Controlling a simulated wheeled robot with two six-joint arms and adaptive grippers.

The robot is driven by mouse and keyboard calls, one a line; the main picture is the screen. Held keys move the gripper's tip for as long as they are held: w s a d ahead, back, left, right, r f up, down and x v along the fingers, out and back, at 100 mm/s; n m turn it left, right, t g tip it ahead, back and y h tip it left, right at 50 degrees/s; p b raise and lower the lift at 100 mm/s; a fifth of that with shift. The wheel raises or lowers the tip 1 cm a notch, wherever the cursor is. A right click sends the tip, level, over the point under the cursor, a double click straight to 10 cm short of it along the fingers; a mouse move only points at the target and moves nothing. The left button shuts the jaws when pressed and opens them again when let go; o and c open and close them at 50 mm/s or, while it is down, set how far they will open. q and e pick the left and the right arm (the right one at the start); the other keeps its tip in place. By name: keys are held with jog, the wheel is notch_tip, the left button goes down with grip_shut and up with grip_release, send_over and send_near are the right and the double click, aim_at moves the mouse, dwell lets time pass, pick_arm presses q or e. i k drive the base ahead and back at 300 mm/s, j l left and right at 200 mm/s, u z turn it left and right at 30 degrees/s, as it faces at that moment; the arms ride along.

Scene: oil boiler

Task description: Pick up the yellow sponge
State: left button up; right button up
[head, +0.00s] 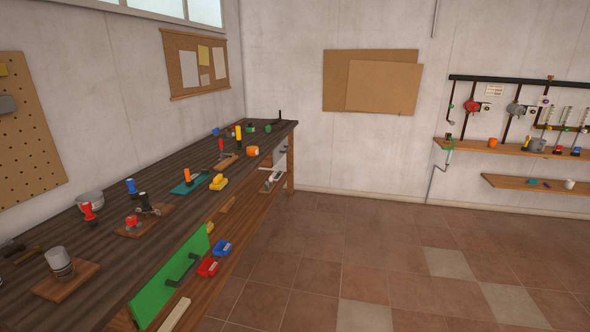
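A small yellow block-like object (218,183) lies on the workbench (190,210) close to its front edge, about midway along. It looks like the yellow sponge, but it is small here and its top shape is unclear. A teal board (187,187) with an orange-topped item lies just left of it. Another small yellow item (210,228) shows partly below the bench top. Neither of my grippers is in view.
The bench carries a metal bowl (90,199), wooden boards with tools, and an orange item (253,150). A green panel with a handle (181,270) and red (207,267) and blue bins (222,247) are below its edge. The tiled floor (350,250) to the right is clear.

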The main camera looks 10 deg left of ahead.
aim_at(219, 183)
jog(key=i+u, duration=0.3)
jog(key=i, duration=0.15)
jog(key=i+u, duration=0.35)
jog(key=i, duration=0.15)
jog(key=i+l+u, duration=0.6)
jog(key=i, duration=0.25)
